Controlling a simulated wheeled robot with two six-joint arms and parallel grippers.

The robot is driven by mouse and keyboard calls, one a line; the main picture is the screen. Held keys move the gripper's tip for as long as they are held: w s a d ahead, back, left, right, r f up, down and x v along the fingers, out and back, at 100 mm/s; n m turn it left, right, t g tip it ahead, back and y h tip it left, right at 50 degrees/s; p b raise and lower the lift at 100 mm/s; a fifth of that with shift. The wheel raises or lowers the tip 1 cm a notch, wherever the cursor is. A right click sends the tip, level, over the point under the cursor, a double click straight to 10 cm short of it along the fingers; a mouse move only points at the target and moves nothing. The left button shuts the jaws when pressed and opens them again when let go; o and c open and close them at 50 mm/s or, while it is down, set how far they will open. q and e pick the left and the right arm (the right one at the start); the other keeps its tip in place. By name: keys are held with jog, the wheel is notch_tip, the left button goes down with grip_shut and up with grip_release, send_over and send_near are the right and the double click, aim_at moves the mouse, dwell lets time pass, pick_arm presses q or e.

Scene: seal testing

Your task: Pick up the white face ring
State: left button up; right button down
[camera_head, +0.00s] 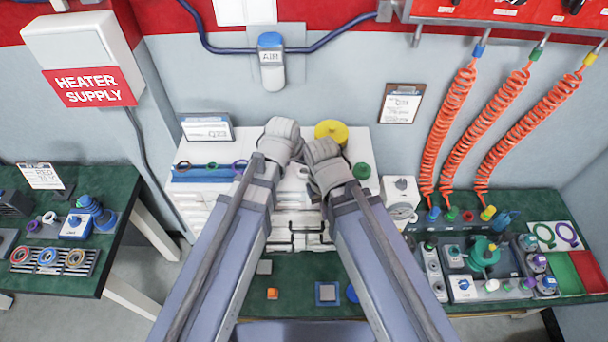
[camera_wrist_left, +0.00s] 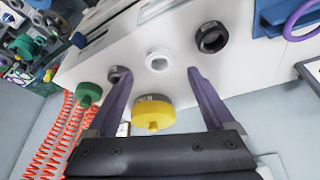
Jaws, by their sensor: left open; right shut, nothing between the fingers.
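The white face ring (camera_wrist_left: 158,60) lies flat on the white cabinet top in the left wrist view. My left gripper (camera_wrist_left: 160,75) is open and empty, its two purple-grey fingers pointing toward the ring, one on each side in the picture. The ring shows just past the fingertips; I cannot tell the height between them. In the head view my left gripper (camera_head: 283,140) is over the cabinet, its fingers hidden by the wrist. My right gripper (camera_head: 326,168) is just right of it and lower in the picture, shut and empty. I cannot make out the ring clearly in the head view.
A black ring (camera_wrist_left: 212,38), a smaller dark ring (camera_wrist_left: 119,75), a yellow cap (camera_wrist_left: 152,115) and a green cap (camera_wrist_left: 88,94) sit close around on the cabinet top. A blue rack (camera_head: 205,174) is at its left. My two wrists are nearly side by side, with little room between.

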aim_at(305, 173)
pick_arm(q)
jog(key=shift+b+x, duration=2.35)
jog(key=shift+x, duration=0.55)
jog(key=shift+w+d+r, duration=0.1)
jog(key=shift+w+r, duration=0.05)
jog(key=shift+c, duration=0.5)
grip_shut()
